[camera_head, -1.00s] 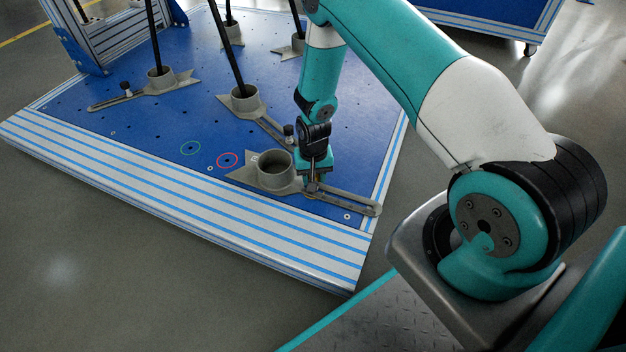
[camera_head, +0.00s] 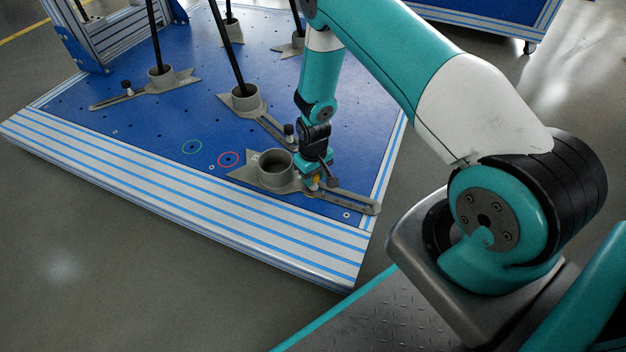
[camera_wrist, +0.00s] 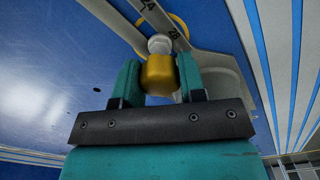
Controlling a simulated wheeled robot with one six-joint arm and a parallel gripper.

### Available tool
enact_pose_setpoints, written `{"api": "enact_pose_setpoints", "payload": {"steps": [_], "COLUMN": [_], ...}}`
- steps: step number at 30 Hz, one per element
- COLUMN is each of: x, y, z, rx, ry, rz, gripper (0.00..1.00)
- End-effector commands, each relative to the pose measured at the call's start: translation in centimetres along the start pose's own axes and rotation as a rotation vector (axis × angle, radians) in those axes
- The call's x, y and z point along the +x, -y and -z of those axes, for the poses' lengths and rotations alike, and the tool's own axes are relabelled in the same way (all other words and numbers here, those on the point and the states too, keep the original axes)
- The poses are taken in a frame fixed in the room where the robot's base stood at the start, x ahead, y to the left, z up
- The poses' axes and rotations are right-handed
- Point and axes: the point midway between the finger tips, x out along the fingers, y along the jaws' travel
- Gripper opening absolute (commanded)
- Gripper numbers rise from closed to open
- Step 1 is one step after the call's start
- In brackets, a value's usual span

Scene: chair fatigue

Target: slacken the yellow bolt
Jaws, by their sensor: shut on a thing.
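The yellow bolt (camera_wrist: 160,75) sits between the two teal fingers of my gripper (camera_wrist: 159,82) in the wrist view, and the gripper is shut on it. In the head view, the yellow bolt (camera_head: 316,183) shows as a small patch below my gripper (camera_head: 316,180). The bolt stands at the slotted arm of a grey clamp (camera_head: 345,198), beside the clamp's round cup. A pale round part shows just beyond the bolt in the wrist view. The bolt's lower end is hidden.
The clamp lies on a blue platform (camera_head: 150,130) with a striped front edge. A red ring (camera_head: 228,159) and a green ring (camera_head: 191,147) mark the platform to the left. Other grey clamps (camera_head: 241,98) holding black poles stand behind.

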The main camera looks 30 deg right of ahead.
Motion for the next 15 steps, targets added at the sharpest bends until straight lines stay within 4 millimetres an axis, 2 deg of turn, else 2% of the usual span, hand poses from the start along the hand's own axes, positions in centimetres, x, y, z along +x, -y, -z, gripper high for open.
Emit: {"api": "enact_pose_setpoints", "payload": {"steps": [3, 9, 15], "x": [-0.12, -0.17, -0.01], "y": [0.01, 0.02, 0.02], "z": [0.01, 0.01, 0.02], "rx": [-0.045, -0.290, -0.351], "ry": [0.000, 0.000, 0.000], "rz": [0.000, 0.000, 0.000], "gripper": [0.13, 0.13, 0.13]}}
